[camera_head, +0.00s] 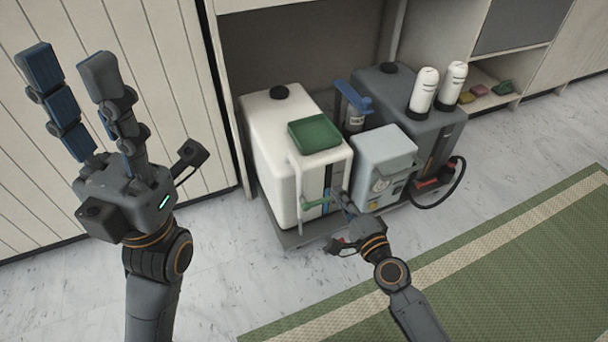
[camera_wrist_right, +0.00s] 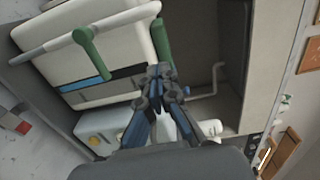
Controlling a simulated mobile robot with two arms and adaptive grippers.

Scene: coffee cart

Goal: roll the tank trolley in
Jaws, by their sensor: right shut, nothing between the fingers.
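The tank trolley (camera_head: 290,239) is a low grey platform in front of an open cabinet bay. It carries a white tank (camera_head: 268,150), a dark grey tank (camera_head: 440,130) and a small pale grey box (camera_head: 384,158). A white bar handle (camera_head: 298,190) with a green grip stands at the white tank's front; it also shows in the right wrist view (camera_wrist_right: 88,36). My right gripper (camera_head: 343,200) is shut and empty near the trolley's front, just right of the green grip; contact cannot be told. My left gripper (camera_head: 70,68) is open, raised and empty, far left of the trolley.
The cabinet bay (camera_head: 300,45) opens behind the trolley. A slatted wall panel (camera_head: 165,90) is on its left, and a shelf unit (camera_head: 515,85) is on its right. A green mat (camera_head: 500,255) lies at the front right. Bare tiled floor (camera_head: 235,265) lies in front.

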